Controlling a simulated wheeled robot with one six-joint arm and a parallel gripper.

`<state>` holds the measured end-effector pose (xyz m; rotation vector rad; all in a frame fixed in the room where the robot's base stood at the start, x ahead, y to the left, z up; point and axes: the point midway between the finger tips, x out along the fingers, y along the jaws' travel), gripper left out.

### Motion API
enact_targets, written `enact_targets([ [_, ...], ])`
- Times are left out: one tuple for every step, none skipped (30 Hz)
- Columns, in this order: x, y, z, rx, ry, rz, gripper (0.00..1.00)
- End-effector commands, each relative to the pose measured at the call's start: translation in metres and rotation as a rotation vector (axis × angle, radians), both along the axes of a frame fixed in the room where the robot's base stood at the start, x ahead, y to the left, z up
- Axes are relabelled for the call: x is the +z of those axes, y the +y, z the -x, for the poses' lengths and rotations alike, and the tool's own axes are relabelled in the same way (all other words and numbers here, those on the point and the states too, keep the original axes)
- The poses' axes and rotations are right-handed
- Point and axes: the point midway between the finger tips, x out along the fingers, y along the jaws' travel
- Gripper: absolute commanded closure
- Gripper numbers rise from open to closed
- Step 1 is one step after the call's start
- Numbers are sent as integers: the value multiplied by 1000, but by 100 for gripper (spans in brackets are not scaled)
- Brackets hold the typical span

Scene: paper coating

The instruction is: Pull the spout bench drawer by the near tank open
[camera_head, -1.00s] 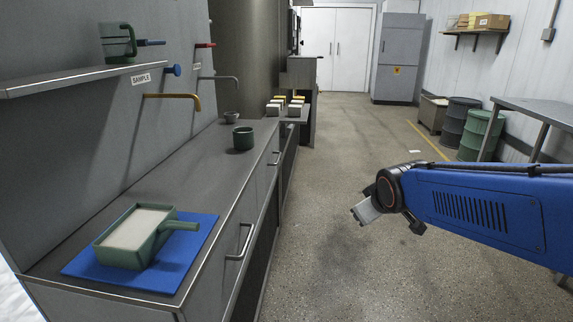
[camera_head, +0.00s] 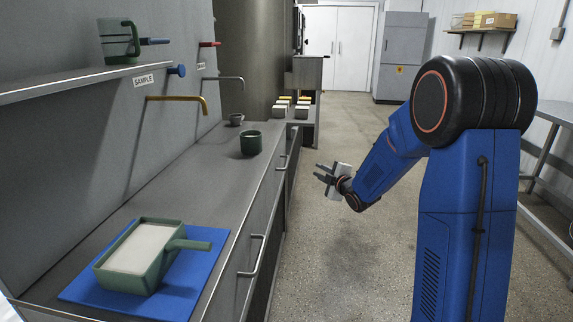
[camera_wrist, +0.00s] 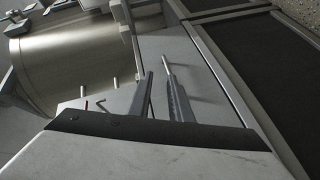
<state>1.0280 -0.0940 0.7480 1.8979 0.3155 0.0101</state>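The grey spout bench (camera_head: 200,190) runs along the left, with drawer fronts facing the aisle. A near bar handle (camera_head: 258,257) and a far bar handle (camera_head: 283,163) show on its front; both drawer fronts look flush. The far one is closer to the large grey tank (camera_head: 250,65) behind the bench, which also shows in the wrist view (camera_wrist: 85,65). My gripper (camera_head: 318,172) is open and empty over the aisle, right of the far handle and apart from it. In the wrist view its fingers (camera_wrist: 158,78) stand apart, with a pale bar just beyond, perhaps a handle.
On the bench are a green tray (camera_head: 145,260) of white material on a blue mat (camera_head: 205,250), a dark green cup (camera_head: 251,144) and a small grey bowl (camera_head: 237,119). Spouts and a shelf (camera_head: 90,84) overhang it. The aisle floor (camera_head: 345,240) is clear; a metal table (camera_head: 553,110) stands at right.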

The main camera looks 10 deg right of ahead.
Motion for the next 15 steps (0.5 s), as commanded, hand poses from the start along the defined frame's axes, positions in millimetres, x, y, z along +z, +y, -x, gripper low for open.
enact_targets([
  [-12, 1, -10, 28, -26, 17, 82],
  [-17, 2, -14, 46, -49, 26, 82],
  [-23, 5, -21, 70, -80, 41, 82],
  [-28, 6, -25, 89, -103, 51, 82],
  [-32, 8, -28, 105, -125, 60, 82],
  [-38, 10, -32, 127, -154, 72, 82],
  [-43, 11, -35, 142, -175, 78, 82],
  [-46, 12, -37, 154, -197, 85, 82],
  [-51, 13, -39, 171, -223, 93, 82],
  [-55, 14, -41, 183, -240, 97, 82],
  [-58, 15, -42, 191, -256, 101, 82],
  [-62, 15, -43, 202, -275, 106, 82],
  [-64, 16, -44, 210, -289, 108, 82],
  [-65, 16, -44, 216, -300, 110, 82],
  [-68, 17, -45, 223, -312, 114, 82],
])
